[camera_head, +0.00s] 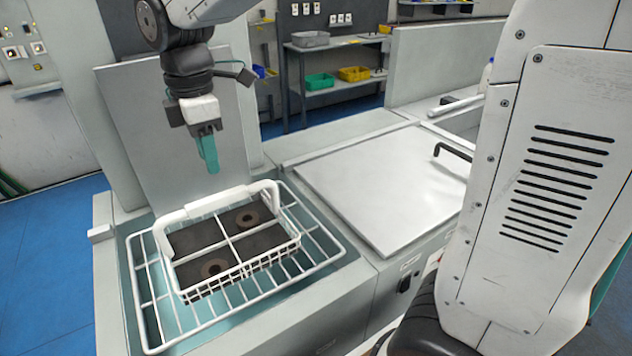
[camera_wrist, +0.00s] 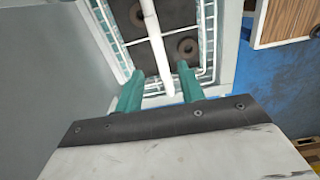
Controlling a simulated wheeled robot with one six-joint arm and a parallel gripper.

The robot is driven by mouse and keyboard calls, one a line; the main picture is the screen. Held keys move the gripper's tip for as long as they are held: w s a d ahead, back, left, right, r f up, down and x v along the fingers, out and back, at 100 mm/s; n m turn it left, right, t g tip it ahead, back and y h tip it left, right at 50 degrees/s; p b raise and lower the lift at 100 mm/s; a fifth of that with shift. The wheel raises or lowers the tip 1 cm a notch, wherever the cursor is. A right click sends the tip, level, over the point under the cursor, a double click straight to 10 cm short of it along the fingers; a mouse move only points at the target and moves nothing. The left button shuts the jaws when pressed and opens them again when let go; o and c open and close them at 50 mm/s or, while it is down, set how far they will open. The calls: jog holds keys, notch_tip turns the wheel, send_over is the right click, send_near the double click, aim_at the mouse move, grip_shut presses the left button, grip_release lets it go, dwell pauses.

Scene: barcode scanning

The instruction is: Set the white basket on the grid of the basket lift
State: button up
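The white basket (camera_head: 290,247) stands on the white wire grid (camera_head: 247,303) of the basket lift (camera_head: 325,300). It looks upright, with its white handle (camera_head: 222,198) raised across the top. Dark square parts with round brown centres (camera_head: 214,267) lie in its compartments. My gripper (camera_head: 209,168) points down above the handle, clear of it. In the wrist view, the two teal fingers of my gripper (camera_wrist: 160,88) are spread apart. The handle (camera_wrist: 150,25) runs through the gap between them in that picture, farther off. Nothing is held.
A flat metal lid (camera_head: 385,185) with a black handle (camera_head: 453,152) lies right of the lift. A tall grey panel (camera_head: 190,140) stands behind the lift. Shelves with green (camera_head: 319,81) and yellow bins (camera_head: 354,74) are at the back. Blue floor is open at left.

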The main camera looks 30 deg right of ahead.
jog(key=s+d+f+m, duration=0.1)
jog(key=s+d+m, duration=0.6)
jog(key=s+m, duration=0.2)
jog(key=s+d+f+m+t, duration=0.1)
jog(key=s+d+m, duration=0.7)
jog(key=s, duration=0.4)
jog(key=shift+s+f+m, duration=0.3)
jog(key=shift+f+m, duration=0.05)
jog(key=shift+m, duration=0.05)
jog(key=shift+d, duration=0.1)
jog(key=shift+s+r, duration=0.45)
jog(key=shift+s, duration=0.25)
